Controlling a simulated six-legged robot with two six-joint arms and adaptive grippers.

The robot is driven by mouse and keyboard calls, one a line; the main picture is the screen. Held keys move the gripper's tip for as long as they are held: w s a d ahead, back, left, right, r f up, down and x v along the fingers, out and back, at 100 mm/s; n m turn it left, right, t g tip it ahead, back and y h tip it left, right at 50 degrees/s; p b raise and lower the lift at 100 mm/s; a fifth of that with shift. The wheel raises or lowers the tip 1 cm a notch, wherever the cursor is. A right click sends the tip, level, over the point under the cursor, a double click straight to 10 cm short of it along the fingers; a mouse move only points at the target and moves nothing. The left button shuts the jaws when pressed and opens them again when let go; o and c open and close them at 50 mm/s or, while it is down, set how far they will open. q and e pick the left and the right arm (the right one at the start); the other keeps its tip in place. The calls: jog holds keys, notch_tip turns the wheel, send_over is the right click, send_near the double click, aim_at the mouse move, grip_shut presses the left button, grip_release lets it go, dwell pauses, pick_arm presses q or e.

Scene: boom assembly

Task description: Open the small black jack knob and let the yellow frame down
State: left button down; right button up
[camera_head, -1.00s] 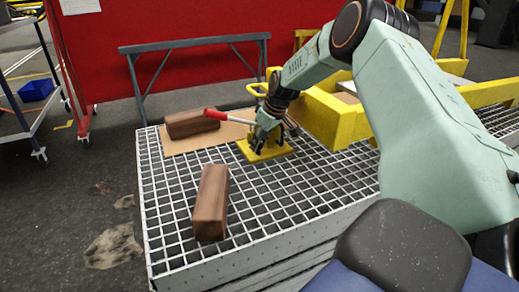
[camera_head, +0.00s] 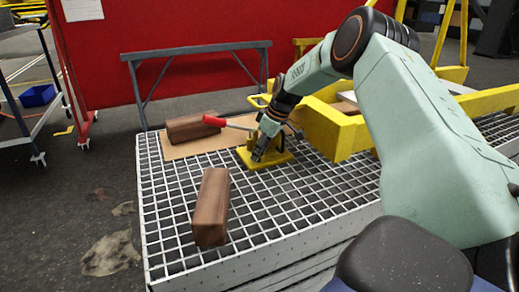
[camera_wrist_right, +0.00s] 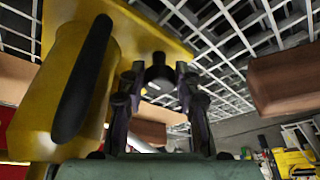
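The yellow jack (camera_head: 280,157) with its red-tipped lever (camera_head: 215,121) stands on the grating. The yellow frame (camera_head: 345,132) is just right of it. My right gripper (camera_head: 258,155) reaches down at the jack in the head view and partly hides it. In the right wrist view the small black knob (camera_wrist_right: 158,72) lies between the two fingertips of my right gripper (camera_wrist_right: 158,76), with a narrow gap seeming to show on each side. The jack's yellow body (camera_wrist_right: 70,70) fills the left of that view. My left gripper is out of view.
One brown block (camera_head: 211,207) lies on the near grating (camera_head: 165,235); another (camera_head: 193,127) lies on a tan board (camera_head: 178,151) behind. A grey trestle (camera_head: 200,45) stands behind the platform. The grating left of the jack is mostly clear.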

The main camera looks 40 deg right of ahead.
jog(key=o, duration=0.4)
jog(key=shift+w+d+r+t, duration=0.3)
jog(key=shift+w+d+r, duration=0.35)
jog(key=shift+d+r, duration=0.2)
jog(key=s+a+v, duration=0.1)
jog(key=v, duration=0.5)
jog(key=shift+s, duration=0.2)
jog(key=shift+s+a, duration=0.15)
